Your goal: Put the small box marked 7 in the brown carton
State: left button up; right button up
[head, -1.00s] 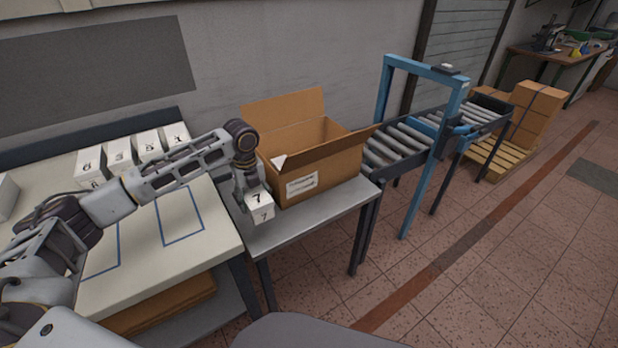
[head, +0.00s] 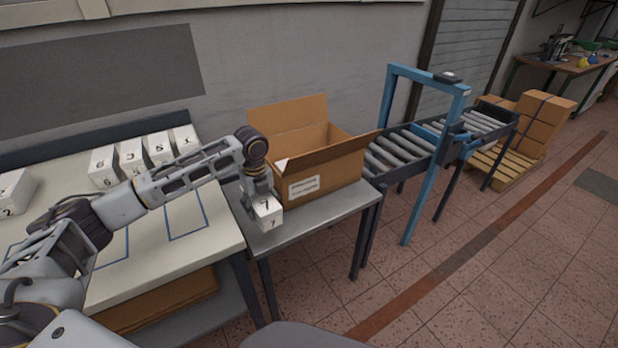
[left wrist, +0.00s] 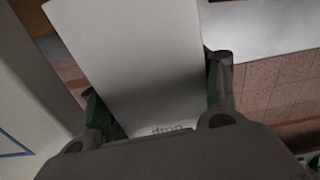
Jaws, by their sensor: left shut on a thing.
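The small white box marked 7 (head: 267,214) is held by my left gripper (head: 262,196), just in front of the carton's left front corner and over the grey side table. My left gripper is shut on it from above. In the left wrist view the box (left wrist: 135,60) fills the space between the two fingers (left wrist: 160,105). The brown carton (head: 325,184) stands on the grey table with its flaps open and a white label on its front. I cannot tell whether the box touches the table. My right gripper is not in view.
Several white numbered boxes (head: 131,157) stand at the back of the pale workbench (head: 215,222) on the left. The grey table (head: 315,217) has a bare strip before the carton. A roller conveyor (head: 398,151) with a blue frame (head: 420,180) stands to the right.

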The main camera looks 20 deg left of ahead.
aim_at(264, 199)
pick_arm(q)
jog(key=shift+r, duration=0.1)
